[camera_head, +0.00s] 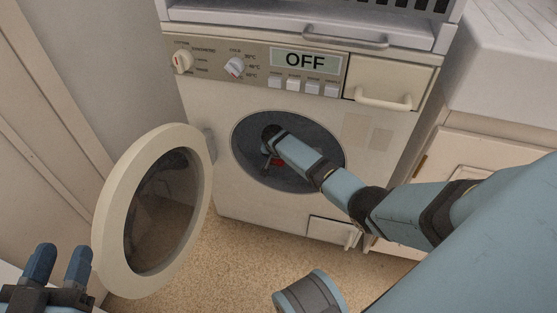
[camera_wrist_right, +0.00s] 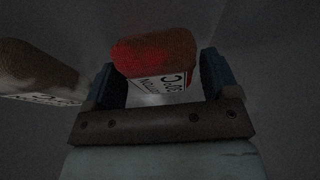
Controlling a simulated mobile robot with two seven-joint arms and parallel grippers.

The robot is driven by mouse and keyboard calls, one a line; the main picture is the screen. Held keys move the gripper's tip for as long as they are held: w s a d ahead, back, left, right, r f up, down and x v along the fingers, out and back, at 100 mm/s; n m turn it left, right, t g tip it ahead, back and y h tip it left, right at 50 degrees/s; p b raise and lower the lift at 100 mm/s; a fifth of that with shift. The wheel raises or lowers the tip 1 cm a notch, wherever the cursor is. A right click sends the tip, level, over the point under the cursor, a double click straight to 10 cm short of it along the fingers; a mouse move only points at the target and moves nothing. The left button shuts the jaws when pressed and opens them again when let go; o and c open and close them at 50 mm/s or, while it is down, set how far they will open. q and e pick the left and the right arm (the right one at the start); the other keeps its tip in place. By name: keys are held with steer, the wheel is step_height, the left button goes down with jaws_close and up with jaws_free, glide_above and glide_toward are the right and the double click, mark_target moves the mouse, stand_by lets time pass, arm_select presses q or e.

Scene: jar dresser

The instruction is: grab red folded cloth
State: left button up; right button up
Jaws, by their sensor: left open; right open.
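The red folded cloth (camera_wrist_right: 155,50) is inside the dark washing machine drum, with a white printed tag on its near side. In the head view only a small red patch (camera_head: 277,161) of it shows beside my right wrist. My right gripper (camera_wrist_right: 158,82) is inside the drum, open, with one finger on each side of the cloth's near part. I cannot tell if the fingers touch it. My left gripper (camera_head: 58,266) is open and empty at the lower left of the head view, outside the machine.
A pale brownish folded cloth (camera_wrist_right: 38,72) with a tag lies left of the right gripper. The washing machine (camera_head: 390,100) reads OFF. Its round door (camera_head: 112,215) stands open to the left. The drum opening's rim surrounds my right arm. The floor (camera_head: 235,262) in front is clear.

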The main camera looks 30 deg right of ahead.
steer(key=c, duration=0.6)
steer(key=shift+o, duration=0.2)
steer(key=shift+r, duration=0.15)
